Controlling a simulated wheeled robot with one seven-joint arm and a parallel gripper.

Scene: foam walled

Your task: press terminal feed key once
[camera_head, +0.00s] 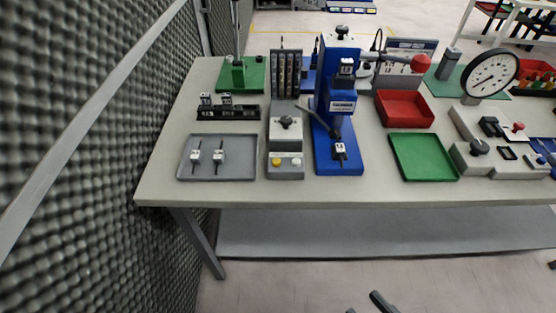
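A grey box (286,165) stands at the front edge of the table, left of the blue press. Its front part carries a yellow button (276,161) and a white button (296,162). No label is readable, so I cannot tell which one is the terminal feed key. A black knob (286,121) sits on the light block behind them. My gripper (366,305) shows only as two dark fingertips at the bottom edge, apart from each other with nothing seen between them. It is in front of the table, well away from the buttons; the rest is cut off.
A blue press (338,105) with a red-knobbed lever stands right of the box. A grey tray (187,166) holding small tagged parts lies left. Green (422,156) and red (404,108) trays and a dial gauge (490,74) are to the right. A foam wall (75,150) borders the left.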

